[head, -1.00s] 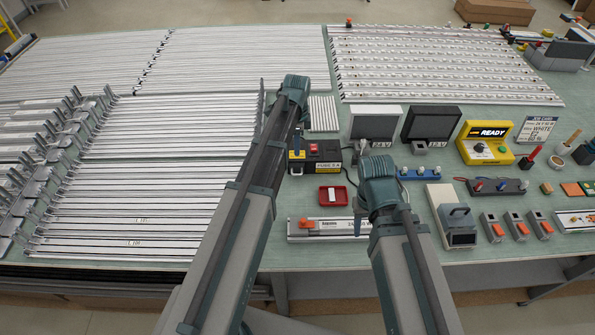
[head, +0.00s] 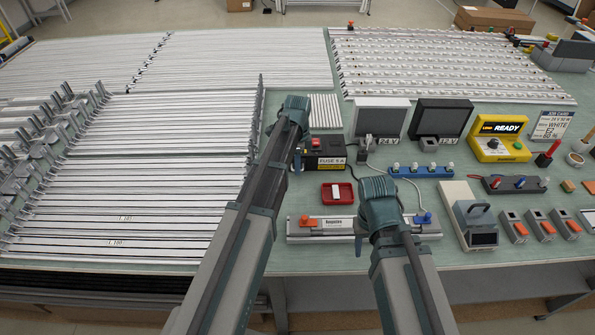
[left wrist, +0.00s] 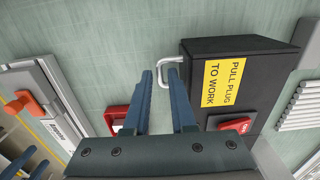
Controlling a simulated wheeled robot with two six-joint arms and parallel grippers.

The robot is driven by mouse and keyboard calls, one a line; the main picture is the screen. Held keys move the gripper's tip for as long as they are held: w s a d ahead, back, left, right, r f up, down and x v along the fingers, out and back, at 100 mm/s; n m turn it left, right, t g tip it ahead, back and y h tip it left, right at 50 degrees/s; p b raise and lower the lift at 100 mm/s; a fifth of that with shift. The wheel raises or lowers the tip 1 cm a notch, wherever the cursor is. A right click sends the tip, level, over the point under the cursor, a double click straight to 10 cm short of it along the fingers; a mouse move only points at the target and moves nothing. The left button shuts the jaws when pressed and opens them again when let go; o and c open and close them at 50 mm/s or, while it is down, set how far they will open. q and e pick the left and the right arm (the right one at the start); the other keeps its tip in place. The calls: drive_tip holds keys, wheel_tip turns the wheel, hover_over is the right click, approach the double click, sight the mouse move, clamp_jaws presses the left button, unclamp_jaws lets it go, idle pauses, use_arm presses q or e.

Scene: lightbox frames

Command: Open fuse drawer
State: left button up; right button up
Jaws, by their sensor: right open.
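In the left wrist view the box (left wrist: 262,65) has a yellow "PULL PLUG TO WORK" label and a red switch (left wrist: 236,125). A silver U-shaped handle (left wrist: 166,59) sticks out from its edge. My left gripper (left wrist: 159,78) is open, with its fingertips at the handle; whether they touch it I cannot tell. In the head view my left gripper (head: 297,162) is beside the box's left end. My right gripper (head: 359,240) is open, its fingers mostly hidden.
A red tray (head: 337,191) lies in front of the box. A labelled rail (head: 330,226) lies at the front edge, under my right gripper. Grey and black display units (head: 381,117) stand behind. Long strips (head: 165,160) cover the left side.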

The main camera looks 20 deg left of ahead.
use_arm(q)
clamp_jaws()
idle(1.5)
